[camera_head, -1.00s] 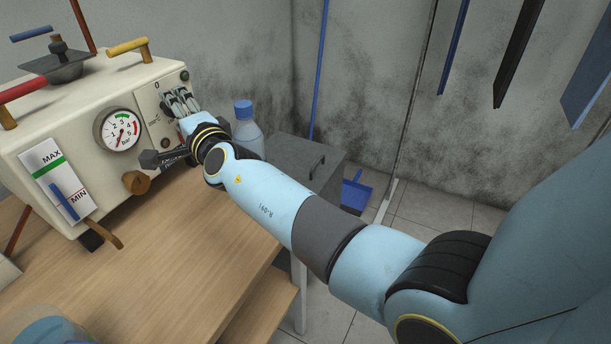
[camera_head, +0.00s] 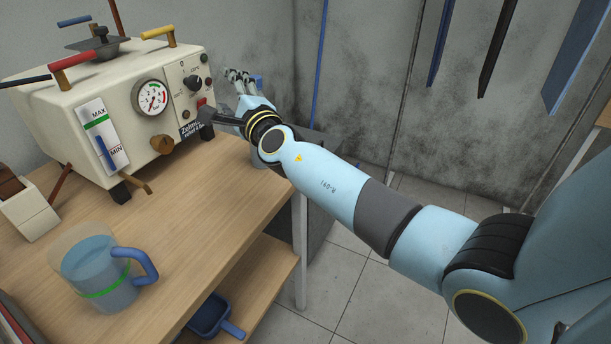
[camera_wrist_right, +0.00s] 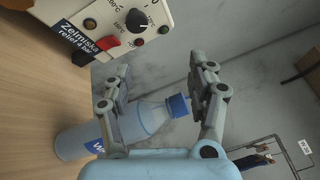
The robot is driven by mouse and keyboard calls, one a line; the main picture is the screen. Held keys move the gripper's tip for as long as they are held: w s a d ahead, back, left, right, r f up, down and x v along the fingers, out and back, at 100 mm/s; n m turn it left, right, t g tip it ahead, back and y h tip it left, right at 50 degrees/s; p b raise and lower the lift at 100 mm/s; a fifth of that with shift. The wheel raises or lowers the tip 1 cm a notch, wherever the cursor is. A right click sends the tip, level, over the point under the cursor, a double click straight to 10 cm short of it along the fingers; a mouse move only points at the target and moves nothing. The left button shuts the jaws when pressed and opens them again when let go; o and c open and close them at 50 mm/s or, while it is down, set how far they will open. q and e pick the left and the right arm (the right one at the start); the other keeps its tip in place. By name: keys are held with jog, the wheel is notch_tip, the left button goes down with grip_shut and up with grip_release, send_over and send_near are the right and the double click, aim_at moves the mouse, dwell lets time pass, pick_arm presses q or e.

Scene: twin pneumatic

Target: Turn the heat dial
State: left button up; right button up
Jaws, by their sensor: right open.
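The heat dial (camera_head: 191,83) is a black knob on the grey front panel of the cream machine (camera_head: 60,100). It also shows in the right wrist view (camera_wrist_right: 137,20), at the top, with temperature marks around it. My right gripper (camera_head: 238,76) is open, just right of the panel and apart from the dial. In the right wrist view its two fingers (camera_wrist_right: 160,80) are spread, with a clear bottle (camera_wrist_right: 150,118) with a blue cap behind them. Nothing is held. My left gripper is not in view.
A red switch (camera_wrist_right: 107,42) sits below the dial. A pressure gauge (camera_head: 152,97) and brown knob (camera_head: 162,145) are left of the panel. A blue-handled jug (camera_head: 100,275) stands on the wooden table (camera_head: 190,220). The table's middle is clear.

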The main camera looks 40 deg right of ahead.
jog(key=s+d+f+m+g+h, duration=0.2)
jog(key=s+f+m, duration=0.5)
jog(key=m, duration=0.5)
jog(key=s+d+f+m+g+h+b, duration=0.1)
jog(key=s+d+f+m+g+h, duration=0.1)
jog(key=s+d+f+m+g, duration=0.2)
jog(key=shift+s+d+f+m+h, duration=0.5)
jog(key=shift+s+f+m, duration=1.45)
jog(key=shift+m, duration=2.45)
jog(key=shift+w+d+f, duration=0.1)
jog(key=shift+w+f, duration=0.25)
